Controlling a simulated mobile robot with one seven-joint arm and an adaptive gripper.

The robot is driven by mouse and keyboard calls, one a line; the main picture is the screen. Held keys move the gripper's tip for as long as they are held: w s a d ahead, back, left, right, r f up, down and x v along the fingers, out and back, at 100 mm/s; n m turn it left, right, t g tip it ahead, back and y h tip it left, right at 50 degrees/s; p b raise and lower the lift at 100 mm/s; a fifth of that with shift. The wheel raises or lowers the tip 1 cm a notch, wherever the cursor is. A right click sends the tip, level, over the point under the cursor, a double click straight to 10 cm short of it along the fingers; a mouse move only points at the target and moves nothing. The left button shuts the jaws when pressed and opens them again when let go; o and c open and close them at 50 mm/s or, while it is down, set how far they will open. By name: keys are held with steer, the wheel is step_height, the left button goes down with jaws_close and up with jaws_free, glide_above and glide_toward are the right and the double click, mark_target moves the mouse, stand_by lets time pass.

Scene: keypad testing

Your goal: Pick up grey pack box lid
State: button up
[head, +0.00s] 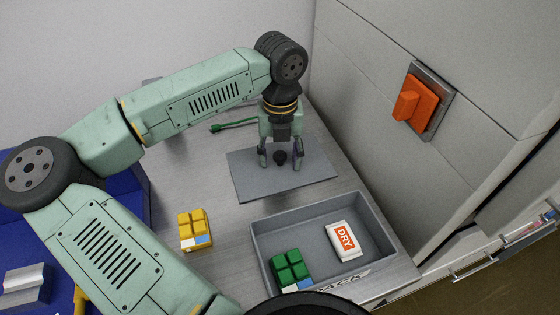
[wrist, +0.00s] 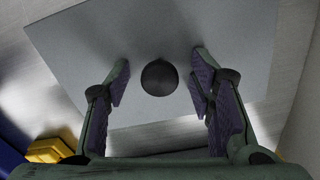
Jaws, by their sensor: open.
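The grey pack box lid (head: 255,183) is a flat grey plate with a round black knob (head: 280,157) near its middle. It lies on the table behind the grey pack box. My gripper (head: 279,160) points down over the lid, its fingers open on either side of the knob. In the wrist view the knob (wrist: 160,77) sits between the two finger pads, with a gap on each side. The lid (wrist: 150,30) fills much of the wrist view. I cannot tell the exact height of the fingertips above the lid.
The open grey pack box (head: 262,232) holds a green keypad block (head: 290,268) and a white DRY packet (head: 346,240). A yellow keypad block (head: 194,229) stands left of it. A green cable (head: 233,125) lies behind the lid. A wall with an orange switch (head: 416,101) rises at right.

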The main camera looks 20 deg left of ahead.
steer(key=shift+c, duration=0.3)
jaws_close()
steer(key=shift+r, duration=0.1)
